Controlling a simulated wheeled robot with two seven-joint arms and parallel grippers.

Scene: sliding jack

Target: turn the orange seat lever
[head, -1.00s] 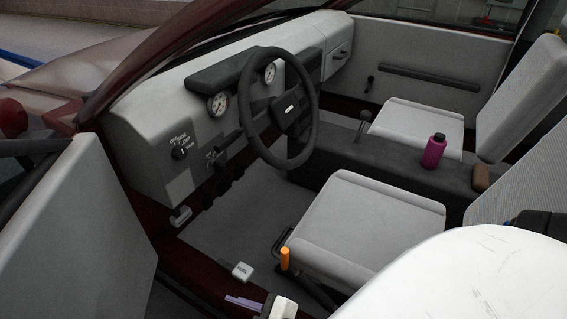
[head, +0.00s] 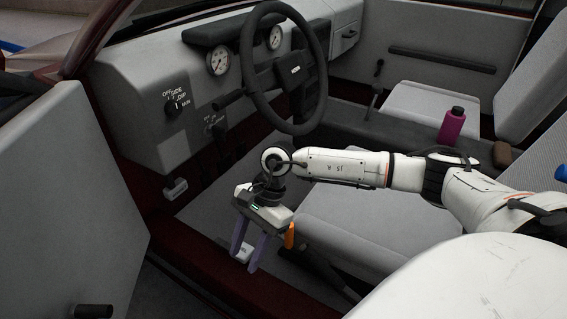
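The orange seat lever (head: 289,236) stands beside the near front corner of the grey driver's seat (head: 345,245), partly hidden behind my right gripper's body. My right gripper (head: 243,262) points down over the door sill, with its two purple fingers spread apart and nothing gripped. The lever is just right of the gripper's body, outside the fingers; I cannot tell whether they touch. A pale floor lever (head: 243,251) shows between the fingers, seemingly behind them. My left gripper is not in view.
The steering wheel (head: 285,70) and dashboard (head: 140,100) are beyond my arm. The open door (head: 75,190) stands at left. A magenta bottle (head: 451,125) stands on the centre console. My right forearm crosses over the driver's seat.

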